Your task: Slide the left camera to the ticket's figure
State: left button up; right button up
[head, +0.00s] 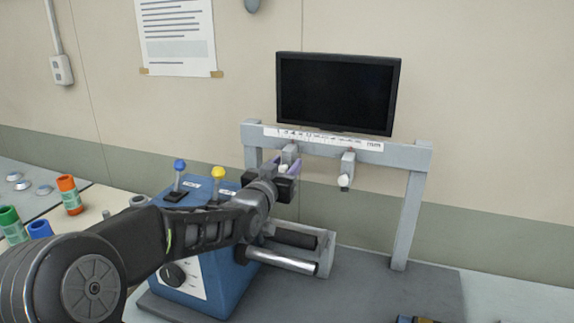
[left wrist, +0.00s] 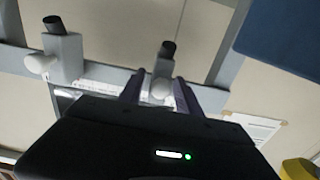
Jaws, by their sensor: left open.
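The left camera (head: 291,152) is a small grey block on the grey rail (head: 405,155), below the black screen. The right camera (head: 347,165), with a white knob, hangs farther right on the rail. A white scale strip (head: 320,139) runs along the rail; its figures are too small to read. My left gripper (head: 277,166) is open at the left camera and partly hides it. In the left wrist view, its fingers (left wrist: 160,92) stand either side of the left camera (left wrist: 164,64) and its white knob; contact cannot be told. The right camera (left wrist: 63,55) shows there too. My right gripper is out of view.
A black screen (head: 337,92) stands above the rail. A blue control box (head: 200,268) with blue-knobbed and yellow-knobbed levers sits below my left arm, beside metal rollers (head: 280,259). A printed sheet (head: 176,35) is taped to the wall, unreadable. Coloured cylinders (head: 69,195) stand at left.

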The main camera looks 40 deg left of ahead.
pick_arm(q)
jog(key=b+v, duration=0.1)
jog(key=v, duration=0.5)
jog(key=shift+s+d, duration=0.1)
jog(key=shift+s, duration=0.25)
